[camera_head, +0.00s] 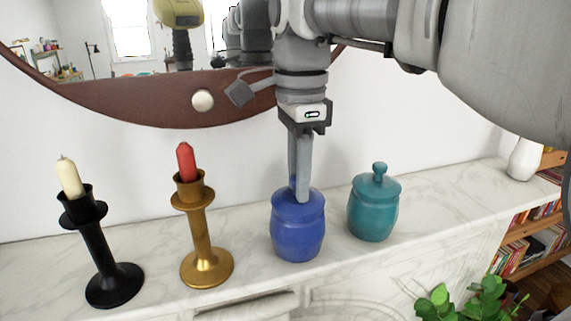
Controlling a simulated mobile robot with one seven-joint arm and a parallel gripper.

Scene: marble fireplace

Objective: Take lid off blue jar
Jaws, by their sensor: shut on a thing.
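The blue jar (298,237) stands upright on the white marble mantel, right of the gold candlestick. Its blue lid (283,196) sits on the jar's mouth, with no clear gap visible between them. My gripper (301,192) points straight down from above, its fingers shut on the lid's knob. The fingers hide most of the knob; only a sliver of blue shows beside them.
A teal lidded jar (373,214) stands close on the right. A gold candlestick (206,250) with a red candle and a black candlestick (110,280) with a cream candle stand left. A round mirror (130,104) hangs behind. A white vase (524,159) is far right.

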